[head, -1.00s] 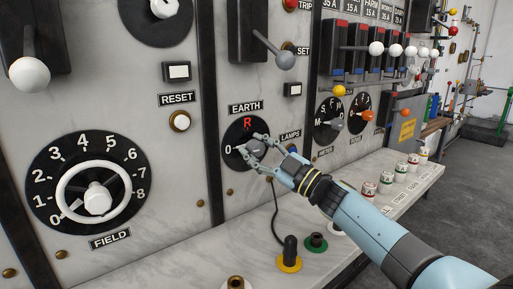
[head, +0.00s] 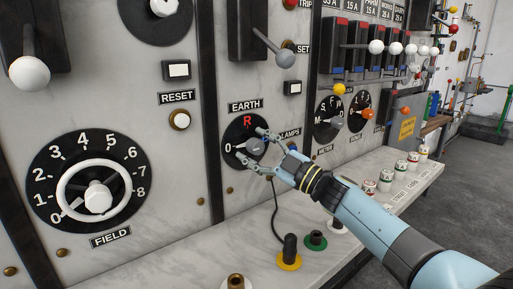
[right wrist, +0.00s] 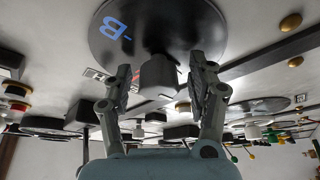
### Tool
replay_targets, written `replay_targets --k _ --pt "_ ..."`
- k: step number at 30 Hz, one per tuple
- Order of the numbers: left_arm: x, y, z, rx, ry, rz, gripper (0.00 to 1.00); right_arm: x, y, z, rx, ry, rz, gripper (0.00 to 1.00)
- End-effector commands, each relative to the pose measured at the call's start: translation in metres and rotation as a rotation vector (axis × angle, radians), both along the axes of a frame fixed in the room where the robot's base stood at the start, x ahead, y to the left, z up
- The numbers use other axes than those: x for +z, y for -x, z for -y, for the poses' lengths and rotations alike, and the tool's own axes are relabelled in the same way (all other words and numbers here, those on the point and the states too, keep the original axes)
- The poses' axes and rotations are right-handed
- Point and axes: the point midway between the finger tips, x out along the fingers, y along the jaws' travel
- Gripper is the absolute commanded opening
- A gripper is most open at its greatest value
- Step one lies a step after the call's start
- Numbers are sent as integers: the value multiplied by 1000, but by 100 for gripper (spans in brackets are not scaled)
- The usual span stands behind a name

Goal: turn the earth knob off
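The earth knob (head: 255,147) is a grey knob on a round black dial (head: 232,130) under the EARTH label. The dial carries a 0 at its left and a red R at its top; its right side is partly hidden by my fingers. My right gripper (head: 250,150) is open in front of the dial, one finger above right of the knob and one below left. In the right wrist view the knob (right wrist: 158,76) stands between the two spread fingers, with a gap on each side, and a blue letter shows on the dial. The knob's exact pointing is hard to tell. My left gripper is out of view.
The FIELD handwheel (head: 97,192) is at the left and the RESET button (head: 179,120) between. A lever with a grey ball (head: 285,60) projects above right. Coloured terminals, such as the yellow one (head: 289,261), stand on the marble ledge below.

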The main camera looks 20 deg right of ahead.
Motion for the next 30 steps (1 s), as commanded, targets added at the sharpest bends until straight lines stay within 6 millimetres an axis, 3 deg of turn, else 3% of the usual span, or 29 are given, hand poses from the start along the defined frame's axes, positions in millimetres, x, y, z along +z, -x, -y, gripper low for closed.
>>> replay_targets --k 11,24,30 --pt "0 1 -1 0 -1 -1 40 -3 9 7 -1 0 0 58" --pt "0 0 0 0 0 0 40 -27 79 58 1 1 -2 58" --pt "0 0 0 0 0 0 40 -31 92 68 0 0 0 58"
